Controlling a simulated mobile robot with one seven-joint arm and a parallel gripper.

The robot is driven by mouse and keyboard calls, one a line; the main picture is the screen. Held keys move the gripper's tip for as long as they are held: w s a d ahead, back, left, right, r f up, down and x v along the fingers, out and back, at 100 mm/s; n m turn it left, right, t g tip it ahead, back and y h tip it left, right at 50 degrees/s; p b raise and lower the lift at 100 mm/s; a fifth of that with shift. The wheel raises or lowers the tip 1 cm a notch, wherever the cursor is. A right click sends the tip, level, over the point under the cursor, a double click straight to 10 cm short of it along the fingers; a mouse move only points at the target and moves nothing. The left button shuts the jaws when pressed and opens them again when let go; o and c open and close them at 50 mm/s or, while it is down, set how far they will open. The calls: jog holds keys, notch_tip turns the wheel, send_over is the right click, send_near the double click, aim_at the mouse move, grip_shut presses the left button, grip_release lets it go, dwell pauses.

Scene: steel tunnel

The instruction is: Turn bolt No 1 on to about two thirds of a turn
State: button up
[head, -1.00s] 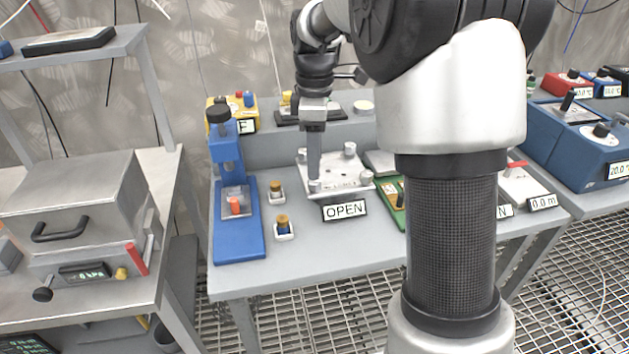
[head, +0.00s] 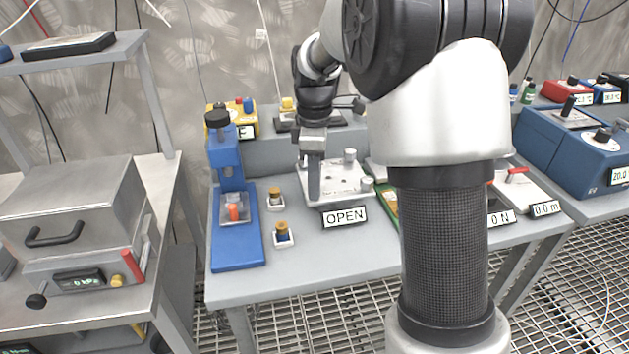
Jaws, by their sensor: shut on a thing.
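A pale metal plate (head: 336,181) lies on the grey bench, with several round silver bolts near its corners. The back right bolt (head: 350,155) and the front right bolt (head: 367,184) show clearly. My gripper (head: 314,196) points straight down over the front left corner of the plate. It is shut on the front left bolt, which its fingers hide. No bolt numbers are readable, so I cannot tell from markings which is No 1. The bolt's turn angle cannot be seen. A sign reading OPEN (head: 345,216) stands at the plate's front edge.
A blue press stand (head: 236,250) and two small holders with brass-topped pieces (head: 282,234) stand left of the plate. A green board (head: 391,205) lies right of it, partly behind my arm. The front of the bench is clear.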

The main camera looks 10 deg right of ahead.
jog(key=shift+r, duration=0.1)
jog(key=shift+r+m+p, duration=0.1)
jog(key=shift+m+p, duration=0.95)
jog(key=shift+m, duration=0.05)
jog(key=m+p, duration=0.2)
jog(key=m, duration=0.1)
jog(key=shift+m, duration=0.3)
jog(key=m+p, duration=0.2)
jog(key=m, duration=0.1)
jog(key=shift+m, duration=0.3)
jog(key=m+p, duration=0.2)
jog(key=m, duration=0.1)
jog(key=shift+a+m, duration=0.1)
jog(key=shift+m, duration=0.2)
jog(key=m+p, duration=0.2)
jog(key=m, duration=0.3)
jog(key=shift+p, duration=0.35)
jog(key=shift+m+p, duration=0.9)
jog(key=shift+m, duration=1.6)
